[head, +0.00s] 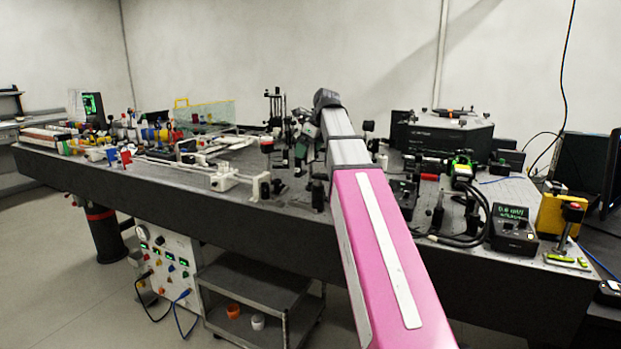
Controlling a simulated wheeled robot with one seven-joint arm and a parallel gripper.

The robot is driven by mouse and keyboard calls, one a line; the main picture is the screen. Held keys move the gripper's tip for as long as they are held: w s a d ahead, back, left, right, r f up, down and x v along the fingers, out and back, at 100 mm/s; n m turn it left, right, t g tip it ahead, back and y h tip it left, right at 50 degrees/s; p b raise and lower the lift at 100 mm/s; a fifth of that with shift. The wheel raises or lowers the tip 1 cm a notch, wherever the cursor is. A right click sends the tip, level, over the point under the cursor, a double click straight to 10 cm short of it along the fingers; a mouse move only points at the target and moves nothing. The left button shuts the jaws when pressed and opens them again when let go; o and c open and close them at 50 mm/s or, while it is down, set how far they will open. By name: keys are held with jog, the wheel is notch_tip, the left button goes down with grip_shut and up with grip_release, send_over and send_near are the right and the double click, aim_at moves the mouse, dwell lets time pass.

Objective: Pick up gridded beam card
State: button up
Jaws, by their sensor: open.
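My gripper (301,149) hangs at the far end of my pink and grey arm, over the middle of the optical bench (240,207). It is small and dark among the optics there, and it is open. I cannot pick out the gridded beam card with certainty; it may be too small to tell or hidden behind my arm. Whether the gripper touches anything cannot be told from this view.
Posts and mounts crowd the bench around my gripper. A black octagonal housing (440,133) stands at the back right. A display box (513,228) and a yellow block (556,213) are at the right. A white rail assembly (222,178) lies left. A cart (252,288) stands below.

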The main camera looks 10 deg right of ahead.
jog(key=c, duration=1.5)
jog(key=shift+r, duration=0.1)
